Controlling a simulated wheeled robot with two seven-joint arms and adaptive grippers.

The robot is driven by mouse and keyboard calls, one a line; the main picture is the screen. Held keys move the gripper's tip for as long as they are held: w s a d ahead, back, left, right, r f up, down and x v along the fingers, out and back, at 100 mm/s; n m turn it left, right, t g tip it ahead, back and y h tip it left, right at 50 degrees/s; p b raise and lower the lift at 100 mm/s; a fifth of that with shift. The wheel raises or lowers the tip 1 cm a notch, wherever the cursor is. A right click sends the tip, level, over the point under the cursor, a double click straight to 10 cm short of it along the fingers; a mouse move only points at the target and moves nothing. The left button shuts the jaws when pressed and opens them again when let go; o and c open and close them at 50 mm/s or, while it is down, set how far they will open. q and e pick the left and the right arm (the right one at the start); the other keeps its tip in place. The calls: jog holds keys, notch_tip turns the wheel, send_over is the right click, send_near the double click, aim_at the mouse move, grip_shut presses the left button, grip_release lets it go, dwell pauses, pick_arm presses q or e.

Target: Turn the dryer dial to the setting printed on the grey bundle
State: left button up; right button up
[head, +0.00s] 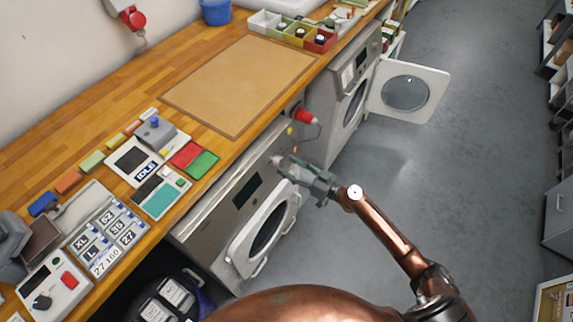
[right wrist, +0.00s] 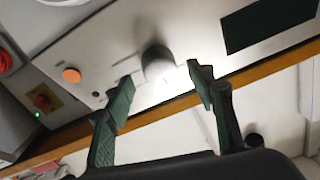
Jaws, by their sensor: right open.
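The near dryer (head: 215,212) stands under the wooden counter, its sloped front panel carrying a dark display (head: 245,190). My right gripper (head: 284,165) is open at the panel. In the right wrist view its two green fingers (right wrist: 162,83) stand either side of the dial's line, with the dial just beyond the tips; contact cannot be told. The dial's setting is not readable. I cannot pick out the grey bundle with certainty. My left gripper is not in view.
The near dryer's round door (head: 237,250) is below my gripper. The far machine's door (head: 425,84) stands wide open into the aisle. The grey floor (head: 470,180) is clear.

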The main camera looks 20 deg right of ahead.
jog(key=shift+x, duration=0.95)
jog(key=shift+c, duration=0.3)
jog(key=shift+d, duration=0.1)
jog(key=c, duration=1.1)
